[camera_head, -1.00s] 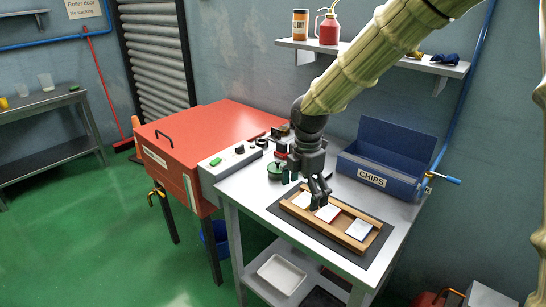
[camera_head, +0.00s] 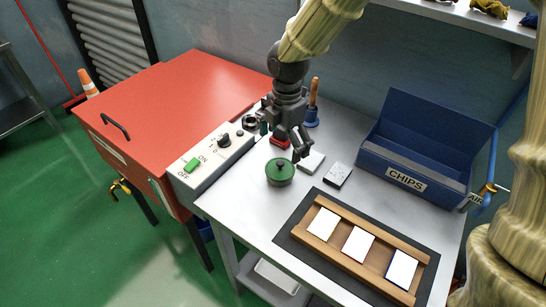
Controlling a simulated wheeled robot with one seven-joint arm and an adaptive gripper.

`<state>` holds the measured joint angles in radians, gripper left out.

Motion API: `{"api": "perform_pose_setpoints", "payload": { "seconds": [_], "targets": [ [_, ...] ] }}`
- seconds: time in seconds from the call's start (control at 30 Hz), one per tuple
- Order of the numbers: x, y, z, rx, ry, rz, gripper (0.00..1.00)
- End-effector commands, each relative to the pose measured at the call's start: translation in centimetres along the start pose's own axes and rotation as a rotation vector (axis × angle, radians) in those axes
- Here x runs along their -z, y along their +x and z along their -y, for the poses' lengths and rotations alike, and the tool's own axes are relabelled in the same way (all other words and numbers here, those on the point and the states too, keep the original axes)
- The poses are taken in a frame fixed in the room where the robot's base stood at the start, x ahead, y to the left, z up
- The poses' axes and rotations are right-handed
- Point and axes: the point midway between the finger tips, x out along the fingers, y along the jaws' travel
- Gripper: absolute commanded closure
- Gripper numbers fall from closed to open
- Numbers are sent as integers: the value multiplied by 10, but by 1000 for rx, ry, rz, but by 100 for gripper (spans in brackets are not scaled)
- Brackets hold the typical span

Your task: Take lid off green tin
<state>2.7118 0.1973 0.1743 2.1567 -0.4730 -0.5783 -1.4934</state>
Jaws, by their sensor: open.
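The green tin (camera_head: 280,172) stands on the grey cart top, left of the wooden tray. My gripper (camera_head: 300,152) is open and empty, pointing down just behind and right of the tin.
A wooden tray (camera_head: 325,205) with three white tiles lies on a dark mat at the front. A blue chips bin (camera_head: 372,162) stands at the back right. Two small blocks and a blue-based brush (camera_head: 312,115) are behind the tin. A red cabinet with a control panel (camera_head: 213,155) adjoins at left.

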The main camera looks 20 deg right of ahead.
Motion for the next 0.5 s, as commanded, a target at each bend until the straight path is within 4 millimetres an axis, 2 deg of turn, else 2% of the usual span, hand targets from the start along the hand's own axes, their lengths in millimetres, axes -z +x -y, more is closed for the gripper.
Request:
{"api": "perform_pose_setpoints", "payload": {
  "seconds": [0.17,0.37,0.5],
  "targets": [
    [0,18,0,4,1,0,0],
    [-12,42,-29,34,1,-11,0],
    [-16,69,-49,55,-2,-18,0]
  ]
}}
